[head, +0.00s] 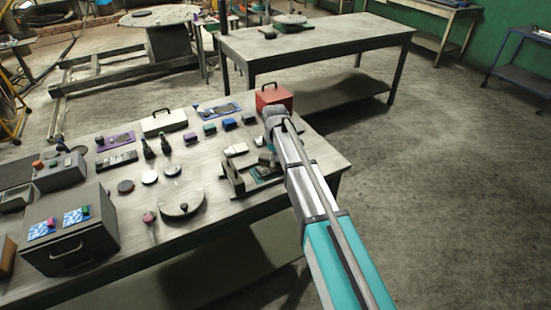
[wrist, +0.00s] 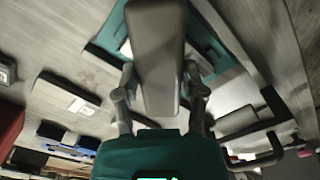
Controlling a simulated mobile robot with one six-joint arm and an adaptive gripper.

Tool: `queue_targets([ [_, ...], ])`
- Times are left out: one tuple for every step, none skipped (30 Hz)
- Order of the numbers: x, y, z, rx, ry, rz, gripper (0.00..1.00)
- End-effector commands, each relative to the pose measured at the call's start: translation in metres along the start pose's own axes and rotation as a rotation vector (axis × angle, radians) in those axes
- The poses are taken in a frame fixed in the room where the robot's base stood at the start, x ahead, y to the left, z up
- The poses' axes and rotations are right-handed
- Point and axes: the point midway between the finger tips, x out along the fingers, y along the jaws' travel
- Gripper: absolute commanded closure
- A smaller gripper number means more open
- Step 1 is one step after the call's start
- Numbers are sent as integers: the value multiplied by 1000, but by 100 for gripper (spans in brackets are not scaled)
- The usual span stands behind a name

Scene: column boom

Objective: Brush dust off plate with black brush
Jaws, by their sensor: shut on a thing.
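In the wrist view my gripper (wrist: 160,98) is shut on a long dark grey block (wrist: 156,50), which may be the black brush; no bristles show. Its two fingers press on the block's sides. Below it lies a pale flat surface with teal parts (wrist: 208,42), inside a dark-edged frame (wrist: 250,45). In the head view my gripper is at the table's right end, over this low frame (head: 232,180), and mostly hidden by my arm. I cannot tell whether the block touches the surface below, or which flat piece is the plate. Dust cannot be made out.
A red box (head: 273,97) stands close behind my gripper. A grey round dial-like piece (head: 181,204), dark bottles (head: 148,149) and a grey drawer box (head: 72,245) stand to the left. Small coloured blocks (head: 229,124) lie behind. Open floor (head: 440,190) is on the right.

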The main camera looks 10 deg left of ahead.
Motion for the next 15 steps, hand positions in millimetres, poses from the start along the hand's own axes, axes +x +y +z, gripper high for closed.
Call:
queue_targets([
  [0,0,0,0,0,0,85],
  [0,0,0,0,0,0,85],
  [0,1,1,0,0,0,85],
  [0,1,1,0,0,0,85],
  [0,2,2,0,0,0,85],
  [0,3,2,0,0,0,85],
  [1,4,3,0,0,0,85],
  [1,5,4,1,0,0,85],
  [1,7,6,1,0,0,85],
  [1,8,7,1,0,0,85],
  [2,9,9,1,0,0,85],
  [2,11,11,2,0,0,85],
  [2,13,12,2,0,0,85],
  [2,14,14,2,0,0,85],
  [2,16,15,1,0,0,85],
])
